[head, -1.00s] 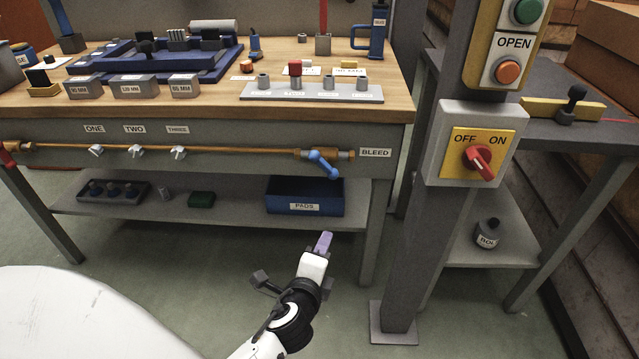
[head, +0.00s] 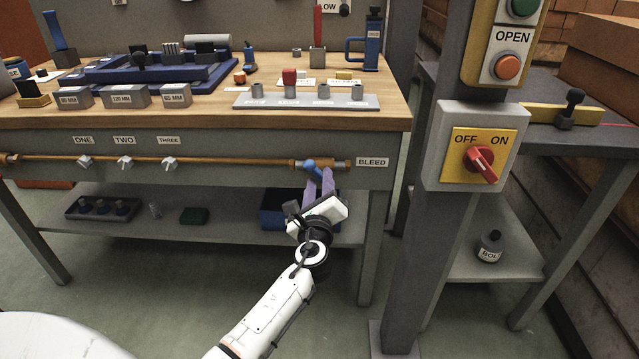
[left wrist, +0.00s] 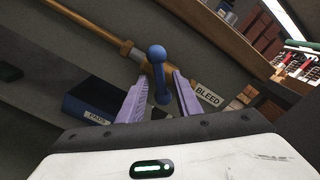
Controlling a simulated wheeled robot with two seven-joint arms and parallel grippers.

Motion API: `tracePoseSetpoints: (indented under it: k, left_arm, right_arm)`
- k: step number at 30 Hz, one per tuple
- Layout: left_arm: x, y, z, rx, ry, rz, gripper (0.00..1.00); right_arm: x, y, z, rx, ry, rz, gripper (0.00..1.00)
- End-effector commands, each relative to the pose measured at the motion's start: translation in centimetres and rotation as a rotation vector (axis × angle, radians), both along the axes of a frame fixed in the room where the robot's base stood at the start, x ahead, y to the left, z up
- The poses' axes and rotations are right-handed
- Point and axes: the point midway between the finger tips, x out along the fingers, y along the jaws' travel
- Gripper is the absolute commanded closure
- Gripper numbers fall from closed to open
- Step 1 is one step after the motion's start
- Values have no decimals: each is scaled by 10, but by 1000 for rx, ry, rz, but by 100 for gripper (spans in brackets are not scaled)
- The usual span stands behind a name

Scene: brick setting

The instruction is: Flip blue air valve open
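The blue valve handle (head: 312,167) sits on the brass pipe at the bench front, left of the BLEED label (head: 372,162). In the left wrist view the blue handle (left wrist: 158,72) shows as a bar with a knob at each end, across the brass fitting. My left gripper (head: 319,182) is open, with its two purple fingers just below the valve in the head view. In the left wrist view the fingers (left wrist: 157,92) stand on either side of the handle's lower part, with gaps visible. Whether either finger touches it cannot be told. My right gripper is not in view.
A blue PADS box (head: 273,210) sits on the shelf below. A grey post with an OFF/ON switch box (head: 475,150) stands to the right.

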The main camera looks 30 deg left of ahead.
Motion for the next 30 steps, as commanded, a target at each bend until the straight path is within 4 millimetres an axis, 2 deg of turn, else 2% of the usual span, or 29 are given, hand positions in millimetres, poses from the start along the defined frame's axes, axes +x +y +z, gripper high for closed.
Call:
tracePoseSetpoints:
  k: [3,11,17,30]
  left_arm:
    - [6,4,0,-1,0,-1,69]
    - [7,5,0,-2,0,-1,69]
    - [7,4,0,-2,0,-1,99]
    - [7,4,-1,-58,-35,-1,100]
  right_arm:
    - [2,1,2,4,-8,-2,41]
    - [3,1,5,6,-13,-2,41]
    - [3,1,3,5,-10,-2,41]
    - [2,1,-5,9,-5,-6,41]
